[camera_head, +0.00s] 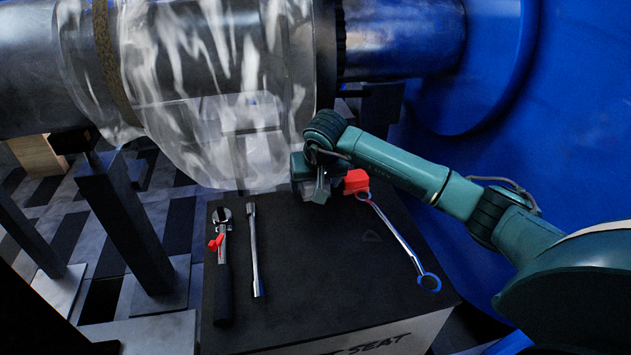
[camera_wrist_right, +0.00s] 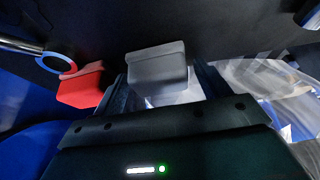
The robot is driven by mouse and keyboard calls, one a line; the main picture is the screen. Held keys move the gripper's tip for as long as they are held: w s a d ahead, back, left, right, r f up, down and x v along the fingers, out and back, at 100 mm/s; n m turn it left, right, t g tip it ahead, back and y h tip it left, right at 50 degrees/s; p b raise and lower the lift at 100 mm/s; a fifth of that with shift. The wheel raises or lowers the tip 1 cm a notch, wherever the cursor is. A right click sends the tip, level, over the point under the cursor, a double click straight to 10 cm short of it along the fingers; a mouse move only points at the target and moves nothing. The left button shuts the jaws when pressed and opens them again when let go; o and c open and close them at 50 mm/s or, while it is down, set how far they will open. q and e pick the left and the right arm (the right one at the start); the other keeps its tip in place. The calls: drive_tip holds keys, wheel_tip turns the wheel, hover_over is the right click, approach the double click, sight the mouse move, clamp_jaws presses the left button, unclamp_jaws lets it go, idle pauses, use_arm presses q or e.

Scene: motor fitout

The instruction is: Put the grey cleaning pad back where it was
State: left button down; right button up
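The grey cleaning pad (camera_wrist_right: 158,68) sits between the two fingers of my right gripper (camera_wrist_right: 160,88) in the right wrist view. The fingers press close against its sides, and it appears held. In the head view, my right gripper (camera_head: 312,180) is over the back edge of the black-topped box (camera_head: 345,275), with a small part of the grey pad (camera_head: 320,191) showing below it. I cannot tell whether the pad touches the box top. My left gripper is not in view.
A red block (camera_head: 355,181) lies right beside my right gripper, near a ring spanner (camera_head: 398,238). A steel bar (camera_head: 254,250) and a ratchet (camera_head: 222,270) lie on the left of the box top. A plastic-wrapped shaft (camera_head: 220,75) hangs close behind. The box top's middle is clear.

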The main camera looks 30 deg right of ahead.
drive_tip(key=shift+o, duration=0.2)
drive_tip(key=shift+r, duration=0.2)
drive_tip(key=shift+s+r, duration=0.15)
drive_tip(key=shift+r, duration=0.25)
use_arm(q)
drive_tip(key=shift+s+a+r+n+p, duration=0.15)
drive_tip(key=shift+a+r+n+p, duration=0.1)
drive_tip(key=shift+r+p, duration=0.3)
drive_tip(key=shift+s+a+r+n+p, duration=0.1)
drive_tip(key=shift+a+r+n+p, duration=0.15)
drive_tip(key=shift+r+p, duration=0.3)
use_arm(e)
drive_tip(key=v, duration=1.1)
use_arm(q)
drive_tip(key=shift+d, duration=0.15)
use_arm(e)
drive_tip(key=shift+a, duration=0.1)
